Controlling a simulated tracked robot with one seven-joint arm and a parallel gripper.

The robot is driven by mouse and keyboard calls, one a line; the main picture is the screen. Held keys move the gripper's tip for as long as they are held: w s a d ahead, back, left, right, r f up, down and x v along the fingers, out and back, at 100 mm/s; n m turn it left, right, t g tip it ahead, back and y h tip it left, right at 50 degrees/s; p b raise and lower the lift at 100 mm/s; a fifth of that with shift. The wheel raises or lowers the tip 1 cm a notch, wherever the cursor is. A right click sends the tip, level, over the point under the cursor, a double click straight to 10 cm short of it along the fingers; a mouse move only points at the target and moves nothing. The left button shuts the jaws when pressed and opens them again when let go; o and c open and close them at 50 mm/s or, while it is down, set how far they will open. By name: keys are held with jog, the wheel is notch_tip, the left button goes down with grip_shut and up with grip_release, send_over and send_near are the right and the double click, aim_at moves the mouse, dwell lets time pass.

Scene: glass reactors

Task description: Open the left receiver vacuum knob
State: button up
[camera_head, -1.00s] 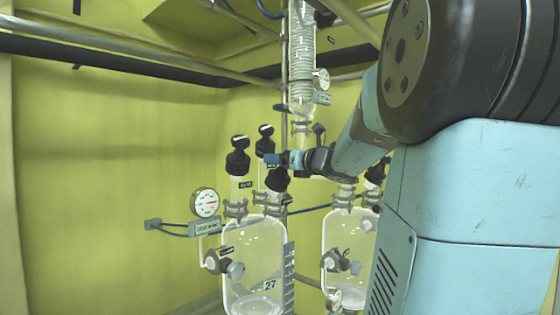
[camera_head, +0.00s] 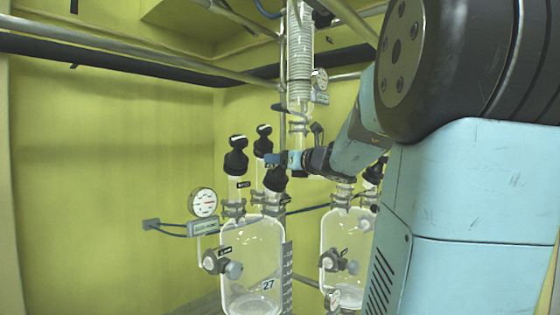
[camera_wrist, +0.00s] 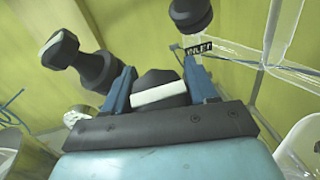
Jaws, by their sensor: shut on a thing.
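The left receiver (camera_head: 252,258) is a clear glass vessel marked 27, with several black knobs on top. My gripper (camera_head: 279,164) is at its front right knob (camera_head: 275,181). In the wrist view, the blue fingers of my gripper (camera_wrist: 160,80) are on both sides of this black knob (camera_wrist: 155,79), which has a white bar across it. The gripper is shut on it. I cannot read this knob's label. Two other black knobs, one at left (camera_head: 236,157) and one behind (camera_head: 263,142), stand free beside it.
A round gauge (camera_head: 203,203) and a side valve (camera_head: 216,262) are on the left receiver's left side. A second glass vessel (camera_head: 345,240) stands to the right, partly behind my arm. A coiled glass condenser (camera_head: 299,55) hangs close above my gripper.

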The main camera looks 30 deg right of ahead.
jog(key=n+g+y, duration=0.1)
jog(key=n+y, duration=0.2)
jog(key=n, duration=0.1)
jog(key=n+g+y, duration=0.1)
jog(key=n+y, duration=0.1)
jog(key=shift+s+a+g+y, duration=0.1)
jog(key=shift+a+g+y, duration=0.2)
jog(key=n+g+y, duration=0.1)
jog(key=n+g, duration=0.1)
jog(key=n+g+y, duration=0.2)
jog(key=n, duration=0.1)
jog(key=n+g+y, duration=0.1)
jog(key=n+g, duration=0.1)
jog(key=n, duration=0.1)
jog(key=shift+s+a+f+g+y, duration=0.15)
jog(key=shift+s+a+g+y, duration=0.15)
jog(key=shift+s+g, duration=0.1)
jog(key=shift+s+a+f+n+g, duration=0.1)
jog(key=shift+s+n+g, duration=0.05)
jog(key=shift+n+g, duration=0.75)
jog(key=shift+s+n+g, duration=0.1)
jog(key=shift+n+g, duration=0.7)
jog(key=shift+n, duration=0.2)
jog(key=shift+s+f+n+g, duration=0.1)
jog(key=shift+s+n+g, duration=0.05)
jog(key=shift+n+g, duration=1.15)
